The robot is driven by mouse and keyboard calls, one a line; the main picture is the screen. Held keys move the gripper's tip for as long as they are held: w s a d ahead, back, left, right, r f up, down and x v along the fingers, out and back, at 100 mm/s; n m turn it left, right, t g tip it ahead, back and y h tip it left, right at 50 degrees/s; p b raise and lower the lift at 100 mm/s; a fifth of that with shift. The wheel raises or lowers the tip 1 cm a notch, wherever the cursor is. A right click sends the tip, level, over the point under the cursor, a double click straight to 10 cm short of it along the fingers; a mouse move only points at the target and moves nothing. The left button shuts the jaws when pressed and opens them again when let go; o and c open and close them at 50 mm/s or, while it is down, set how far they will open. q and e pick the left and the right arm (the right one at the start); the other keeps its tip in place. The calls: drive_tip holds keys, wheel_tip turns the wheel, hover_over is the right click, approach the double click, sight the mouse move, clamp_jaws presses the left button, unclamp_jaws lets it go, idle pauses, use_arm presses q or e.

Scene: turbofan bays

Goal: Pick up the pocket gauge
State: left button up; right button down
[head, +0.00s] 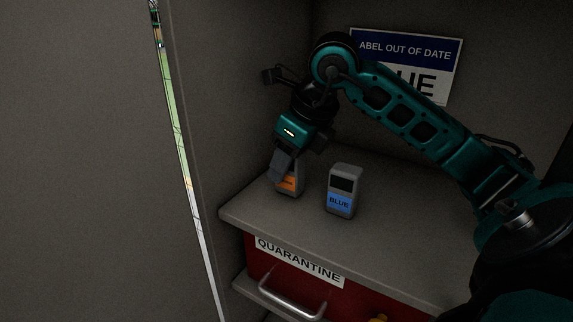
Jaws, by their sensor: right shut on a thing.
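Two small grey gauges stand upright on the grey shelf top. One gauge has an orange label (287,184); its upper part is partly hidden behind my right gripper. The other gauge has a blue label reading "BLUE" (341,199) and a dark screen, and stands a little to the right, apart from the gripper. My right gripper (282,168) reaches down from above and is shut on the orange-labelled gauge, which looks to be at shelf level. I cannot tell whether its base is lifted. My left gripper is not in view.
The shelf top (400,235) is clear to the right. Below it is a red drawer (350,298) labelled "QUARANTINE" with a metal handle (291,299). A sign (445,60) hangs on the back wall, partly covered by my right arm. A wall (240,90) stands close on the left.

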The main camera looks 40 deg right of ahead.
wheel_tip(320, 180, up, 7)
drive_tip(key=shift+s+r+p, duration=0.1)
drive_tip(key=shift+r+p, duration=0.05)
drive_tip(key=shift+p, duration=0.85)
use_arm(q)
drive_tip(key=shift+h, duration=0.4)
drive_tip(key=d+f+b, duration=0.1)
drive_tip(key=b, duration=0.3)
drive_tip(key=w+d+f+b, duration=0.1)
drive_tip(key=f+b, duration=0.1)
drive_tip(key=b, duration=0.2)
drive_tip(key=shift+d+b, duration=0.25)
drive_tip(key=shift+b, duration=0.15)
use_arm(e)
drive_tip(key=s+a, duration=0.3)
drive_tip(key=s, duration=0.6)
drive_tip(key=s+a, duration=0.3)
drive_tip(key=s, duration=0.6)
drive_tip(key=shift+s+f, duration=0.35)
drive_tip(key=shift+f, duration=0.05)
